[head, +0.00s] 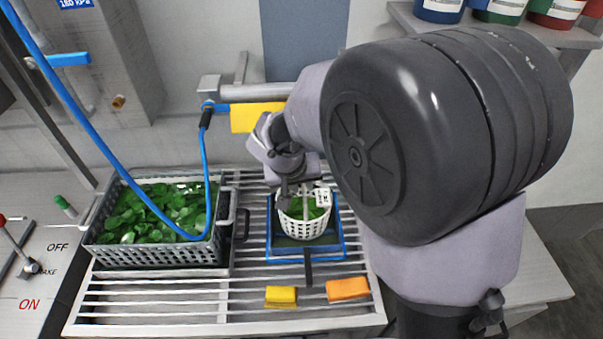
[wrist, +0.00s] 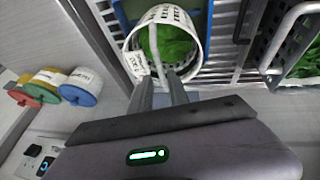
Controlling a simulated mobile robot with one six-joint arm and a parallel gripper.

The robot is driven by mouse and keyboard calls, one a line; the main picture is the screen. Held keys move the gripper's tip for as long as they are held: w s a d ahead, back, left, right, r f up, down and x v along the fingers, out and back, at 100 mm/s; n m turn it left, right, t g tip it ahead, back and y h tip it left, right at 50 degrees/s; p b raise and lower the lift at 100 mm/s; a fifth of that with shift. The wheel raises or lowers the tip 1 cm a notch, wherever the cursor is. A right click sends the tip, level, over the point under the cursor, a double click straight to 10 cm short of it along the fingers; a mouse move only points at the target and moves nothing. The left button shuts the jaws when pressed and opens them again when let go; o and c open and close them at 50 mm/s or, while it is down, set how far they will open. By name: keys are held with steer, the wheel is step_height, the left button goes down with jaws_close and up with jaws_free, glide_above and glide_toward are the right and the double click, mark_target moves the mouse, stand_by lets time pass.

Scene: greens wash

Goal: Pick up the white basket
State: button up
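The white basket (head: 303,226) holds green leaves and stands on a blue-rimmed tray (head: 343,254) on the slatted rack. Its round rim and white handle also show in the wrist view (wrist: 189,17). In the wrist view the two fingertips (wrist: 159,78) are a little apart, one on either side of the handle, with a small gap visible. Contact with the handle is not clear.
A grey crate of green leaves (head: 96,248) stands on the rack at left, with a blue hose (head: 82,113) crossing over it. A yellow sponge (head: 281,296) and an orange sponge (head: 347,289) lie in front. Colored tubs (head: 439,9) stand on a shelf at upper right.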

mark_target(304, 191)
steer(key=b+x, duration=0.2)
steer(key=x, duration=0.4)
steer(key=shift+w+a+f, duration=0.1)
steer(key=shift+w, duration=0.05)
jaws_close()
stand_by(1.1)
